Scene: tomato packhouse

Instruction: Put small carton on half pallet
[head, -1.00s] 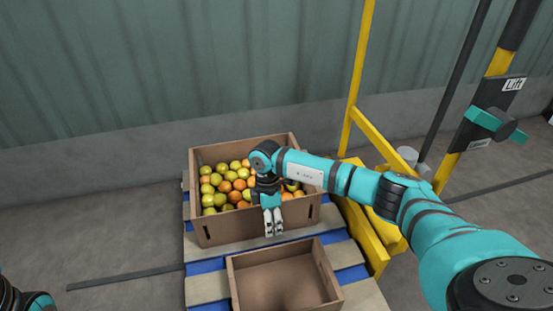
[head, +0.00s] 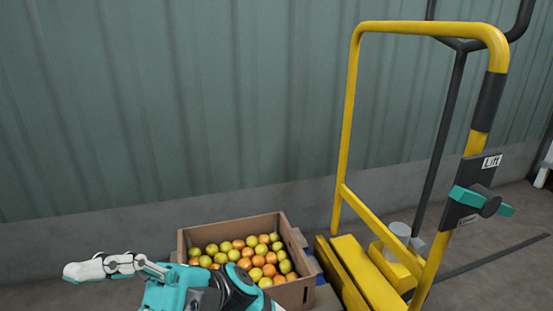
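A brown carton (head: 187,239) full of green, yellow and orange tomatoes stands at the lower middle on the blue and wood half pallet (head: 326,298), of which only a sliver shows. The empty smaller carton seen earlier is outside this view. My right gripper (head: 85,268) is at the lower left, in front of and left of the tomato carton, with its pale fingers pointing left. The fingers overlap from the side, so their opening is unclear; I see nothing held. My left gripper is not in view.
A yellow pallet stacker (head: 352,120) stands right of the carton, with a lever panel marked "Lift" (head: 478,195). A green corrugated wall (head: 170,110) with a grey base closes off the back. Bare floor shows at the far right.

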